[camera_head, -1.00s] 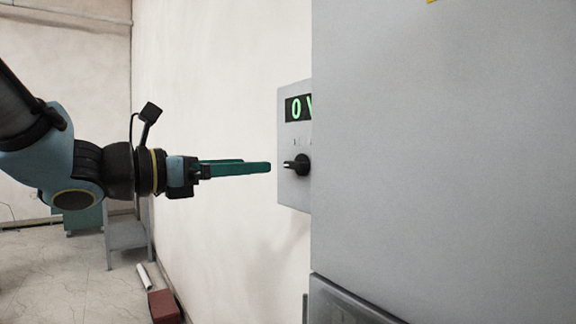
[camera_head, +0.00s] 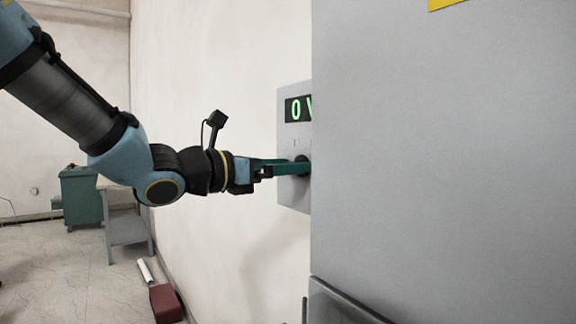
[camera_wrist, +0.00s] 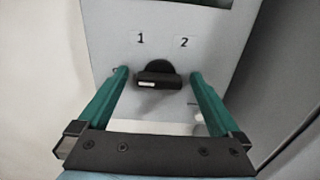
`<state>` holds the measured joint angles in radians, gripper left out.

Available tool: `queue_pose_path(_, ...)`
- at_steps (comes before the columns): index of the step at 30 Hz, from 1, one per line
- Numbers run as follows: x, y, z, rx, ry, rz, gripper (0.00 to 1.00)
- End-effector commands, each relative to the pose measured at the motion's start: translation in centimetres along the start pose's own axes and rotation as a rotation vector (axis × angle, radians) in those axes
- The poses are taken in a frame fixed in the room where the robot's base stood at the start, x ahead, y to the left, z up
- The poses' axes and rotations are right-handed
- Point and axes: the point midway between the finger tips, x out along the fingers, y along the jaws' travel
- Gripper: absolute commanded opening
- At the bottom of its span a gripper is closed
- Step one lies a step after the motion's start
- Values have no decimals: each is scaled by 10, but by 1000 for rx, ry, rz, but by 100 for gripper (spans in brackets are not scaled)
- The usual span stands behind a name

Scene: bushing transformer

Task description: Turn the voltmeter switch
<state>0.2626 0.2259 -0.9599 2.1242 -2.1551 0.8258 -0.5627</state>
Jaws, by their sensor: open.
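My gripper (camera_wrist: 158,75) is open, with one green finger on each side of the knob and gaps on both sides. In the head view my gripper (camera_head: 305,166) reaches the box front, and its fingers hide most of the knob.
A large grey cabinet (camera_head: 440,160) fills the right side, close beside the voltmeter box. The pale wall (camera_head: 200,80) runs behind my arm. A grey table (camera_head: 125,230), a green cabinet (camera_head: 82,198) and a red block (camera_head: 166,303) stand farther off at left.

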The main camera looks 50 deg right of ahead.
Motion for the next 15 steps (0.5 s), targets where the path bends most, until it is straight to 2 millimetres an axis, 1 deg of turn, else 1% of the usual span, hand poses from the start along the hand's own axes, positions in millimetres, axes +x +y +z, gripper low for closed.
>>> queue_pose_path(1,0,0,0,0,0,0,98)
queue_pose_path(2,0,0,0,0,0,0,94)
queue_pose_path(15,0,0,0,0,0,1,45)
